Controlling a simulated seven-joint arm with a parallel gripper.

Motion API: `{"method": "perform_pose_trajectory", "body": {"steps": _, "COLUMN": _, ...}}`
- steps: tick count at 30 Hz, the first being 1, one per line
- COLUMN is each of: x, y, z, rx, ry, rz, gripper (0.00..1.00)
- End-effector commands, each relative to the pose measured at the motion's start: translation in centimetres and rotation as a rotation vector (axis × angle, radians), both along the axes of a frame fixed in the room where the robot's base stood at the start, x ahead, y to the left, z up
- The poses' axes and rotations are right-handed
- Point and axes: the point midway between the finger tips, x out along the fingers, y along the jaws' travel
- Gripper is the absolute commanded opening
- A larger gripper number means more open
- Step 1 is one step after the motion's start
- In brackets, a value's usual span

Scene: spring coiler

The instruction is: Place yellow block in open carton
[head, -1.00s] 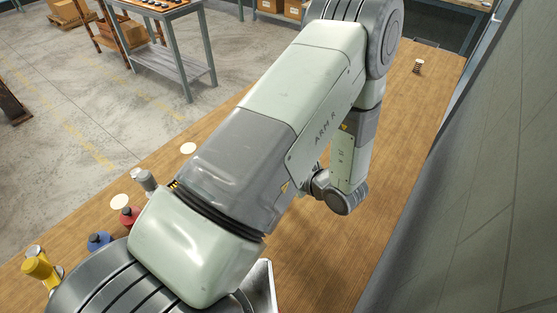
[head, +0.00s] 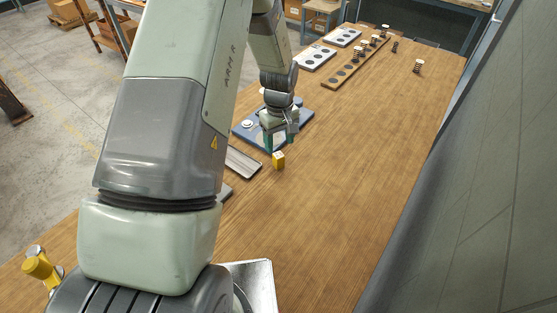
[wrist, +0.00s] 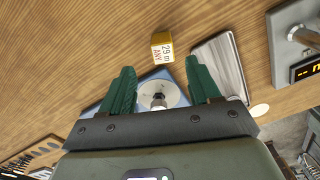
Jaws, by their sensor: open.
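The yellow block (head: 278,160) sits on the wooden bench, just below and right of my gripper (head: 280,142) in the head view. In the wrist view the yellow block (wrist: 161,46), with a white face printed "29 m ANY", shows beyond the two green fingertips, roughly centred between them. My gripper (wrist: 160,70) is open, with nothing between its fingers. I cannot make out an open carton on the visible bench; my arm hides part of the bench's left side.
A blue plate with a pale disc (head: 245,124) and a grey tray (head: 242,162) lie left of the block. Boards with holes (head: 350,75) and several springs (head: 418,66) stand at the far end. The bench right of the block is clear.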

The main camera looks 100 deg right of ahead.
Motion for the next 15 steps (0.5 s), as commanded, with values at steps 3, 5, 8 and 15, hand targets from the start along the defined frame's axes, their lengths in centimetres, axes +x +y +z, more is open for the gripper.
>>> {"method": "perform_pose_trajectory", "body": {"steps": 3, "x": 0.0, "y": 0.0, "z": -1.8, "rx": 0.002, "ry": -0.001, "rz": -0.002, "gripper": 0.62}}
{"method": "perform_pose_trajectory", "body": {"steps": 5, "x": 0.0, "y": 0.0, "z": -2.3, "rx": 0.002, "ry": -0.002, "rz": -0.003, "gripper": 0.62}}
{"method": "perform_pose_trajectory", "body": {"steps": 8, "x": 0.0, "y": 0.1, "z": -2.9, "rx": 0.001, "ry": -0.002, "rz": -0.004, "gripper": 0.62}}
{"method": "perform_pose_trajectory", "body": {"steps": 15, "x": 0.3, "y": 0.5, "z": -6.3, "rx": 0.005, "ry": -0.003, "rz": -0.005, "gripper": 0.62}}
